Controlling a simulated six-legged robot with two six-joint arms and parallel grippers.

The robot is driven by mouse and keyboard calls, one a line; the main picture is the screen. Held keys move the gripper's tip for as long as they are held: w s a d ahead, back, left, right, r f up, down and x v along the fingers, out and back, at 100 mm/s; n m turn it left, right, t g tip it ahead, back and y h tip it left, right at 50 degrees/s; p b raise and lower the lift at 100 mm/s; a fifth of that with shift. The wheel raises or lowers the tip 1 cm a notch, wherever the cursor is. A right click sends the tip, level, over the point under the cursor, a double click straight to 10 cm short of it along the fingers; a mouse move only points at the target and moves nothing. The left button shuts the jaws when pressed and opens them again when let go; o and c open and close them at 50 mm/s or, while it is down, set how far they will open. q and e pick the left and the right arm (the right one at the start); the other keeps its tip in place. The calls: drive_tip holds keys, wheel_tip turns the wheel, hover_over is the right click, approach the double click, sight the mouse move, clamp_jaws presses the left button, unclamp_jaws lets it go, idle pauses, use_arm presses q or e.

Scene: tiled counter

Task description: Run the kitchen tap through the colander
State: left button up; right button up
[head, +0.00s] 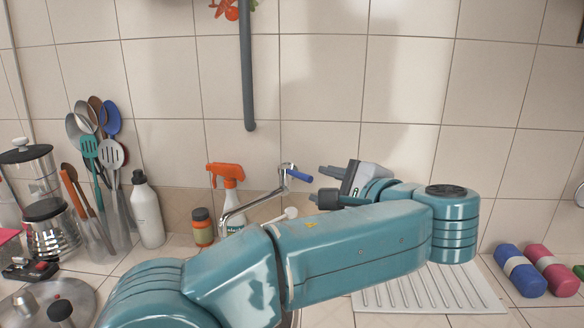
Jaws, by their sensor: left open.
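The chrome tap (252,203) stands near the tiled wall, its spout reaching left and down. A blue lever (298,174) sits at its top, pointing right. My left arm crosses the middle of the view and bends back at the right. Its gripper (326,184) faces left, open and empty, with its fingertips just right of the blue lever and apparently apart from it. I cannot make out the colander. Most of the sink area is hidden behind my arm. My right gripper is out of view.
An orange-topped spray bottle (228,184), an orange jar (203,228) and a white bottle (147,212) stand left of the tap. A ribbed drainboard (430,292) and rolled cloths (522,272) lie right.

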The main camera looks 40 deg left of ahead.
sight(298, 175)
use_arm(q)
drive_tip(key=shift+m+t, duration=0.3)
drive_tip(key=shift+m, duration=0.1)
drive_tip(key=x, duration=0.4)
drive_tip(key=w+p+x, duration=0.1)
drive_tip(key=x, duration=0.4)
drive_tip(key=w+d+f+x, duration=0.1)
drive_tip(key=x, duration=0.4)
drive_tip(key=shift+w+a+f, duration=0.1)
drive_tip(key=shift+f, duration=0.05)
drive_tip(key=c, duration=0.7)
clamp_jaws()
